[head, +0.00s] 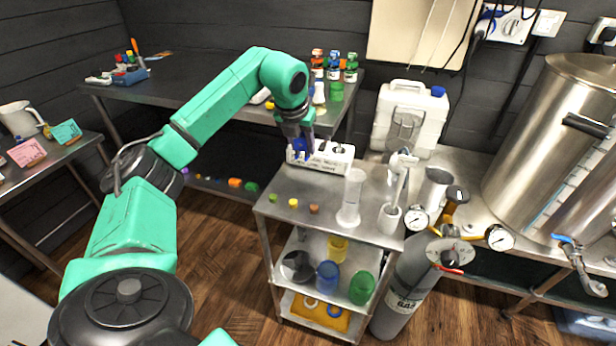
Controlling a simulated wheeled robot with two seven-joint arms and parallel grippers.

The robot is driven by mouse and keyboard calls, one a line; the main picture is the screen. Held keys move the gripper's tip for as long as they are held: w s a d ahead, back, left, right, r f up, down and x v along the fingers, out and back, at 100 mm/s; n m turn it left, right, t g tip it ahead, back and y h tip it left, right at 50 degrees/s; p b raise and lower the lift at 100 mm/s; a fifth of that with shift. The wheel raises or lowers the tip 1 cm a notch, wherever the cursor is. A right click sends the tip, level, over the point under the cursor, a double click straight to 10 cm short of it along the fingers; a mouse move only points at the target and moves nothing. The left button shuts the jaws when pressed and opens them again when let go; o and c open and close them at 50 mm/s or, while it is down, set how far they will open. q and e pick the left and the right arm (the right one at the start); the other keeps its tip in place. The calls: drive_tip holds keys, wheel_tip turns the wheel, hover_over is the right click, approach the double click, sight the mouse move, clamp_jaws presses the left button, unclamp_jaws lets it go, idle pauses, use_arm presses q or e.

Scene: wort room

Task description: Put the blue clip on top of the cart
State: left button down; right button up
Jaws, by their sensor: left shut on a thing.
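The cart (330,213) is a metal trolley with a flat steel top and lower shelves. My left gripper (301,150) points down over the back left of the cart top, in front of a white block-like holder. It is shut on a small blue piece, the blue clip (297,144), mostly hidden by the fingers. I cannot tell whether the clip touches the holder or the cart top. My right gripper is out of view.
On the cart top stand the white holder (328,158), a clear cylinder (351,197), a white cup with a brush (389,217), and small green, yellow and brown pieces at the front left. Bare steel lies between them. A gas cylinder (405,290) stands right of the cart.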

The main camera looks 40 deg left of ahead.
use_arm(q)
wheel_tip(320, 180, down, 8)
drive_tip(key=shift+d+f, duration=0.1)
drive_tip(key=shift+f, duration=0.3)
drive_tip(key=shift+c, duration=2.2)
unclamp_jaws()
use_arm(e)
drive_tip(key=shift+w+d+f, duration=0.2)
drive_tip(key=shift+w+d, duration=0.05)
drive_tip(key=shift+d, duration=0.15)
use_arm(q)
drive_tip(key=shift+r, duration=0.2)
drive_tip(key=v, duration=1.2)
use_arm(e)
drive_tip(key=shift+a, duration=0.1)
